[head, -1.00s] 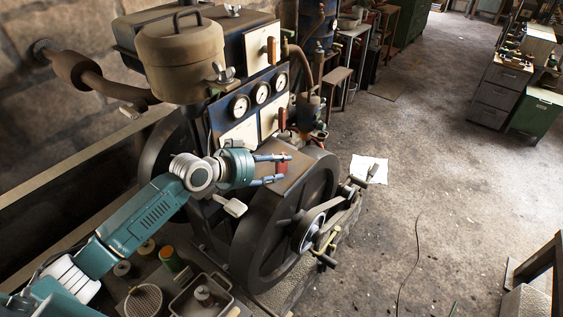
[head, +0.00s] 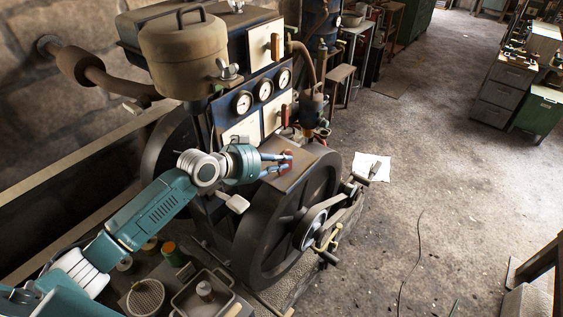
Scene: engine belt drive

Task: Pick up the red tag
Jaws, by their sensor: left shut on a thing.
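The red tag (head: 287,154) is a small dark red piece above the flat top of the engine's flywheel housing, in the middle of the head view. My left gripper (head: 287,162) is shut on it, with the two blue fingers reaching in from the left. The fingers cover part of the tag. I cannot tell whether the tag still touches the surface below. My right gripper is not in view.
The engine's large dark flywheel (head: 290,225) stands just below and right of my gripper. A gauge panel (head: 264,90) rises behind it. A metal tray (head: 202,292) and an orange-topped can (head: 172,254) sit at the lower left. The floor at right is mostly clear.

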